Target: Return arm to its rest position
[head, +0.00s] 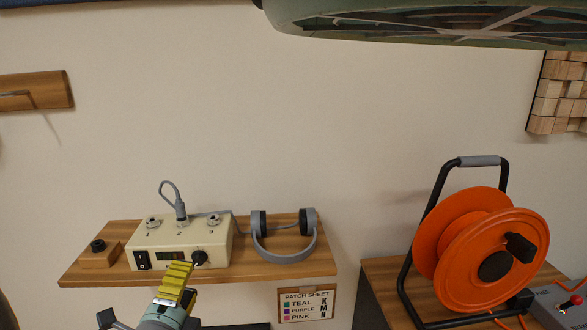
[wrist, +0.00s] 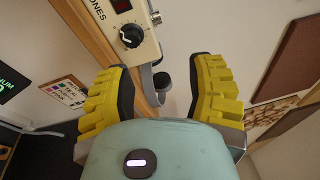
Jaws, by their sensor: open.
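My gripper (head: 175,280) shows at the bottom of the head view, in front of the wooden shelf (head: 80,276). Its yellow ribbed fingers are seen from behind there. In the wrist view my gripper (wrist: 163,95) has its two yellow fingers spread wide, with nothing between them. The cream headphone box (head: 182,252) sits on the shelf behind my gripper, with a grey plug (head: 181,211) standing in its middle socket 2. The box's black knob (wrist: 131,35) shows at the top of the wrist view. The gripper appears apart from the box.
Grey headphones (head: 284,250) rest on the shelf right of the box. A small wooden block with a black knob (head: 99,248) is at the left. A patch sheet (head: 306,304) hangs below. An orange cable reel (head: 490,250) stands right. A large green-rimmed object (head: 430,25) hangs overhead.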

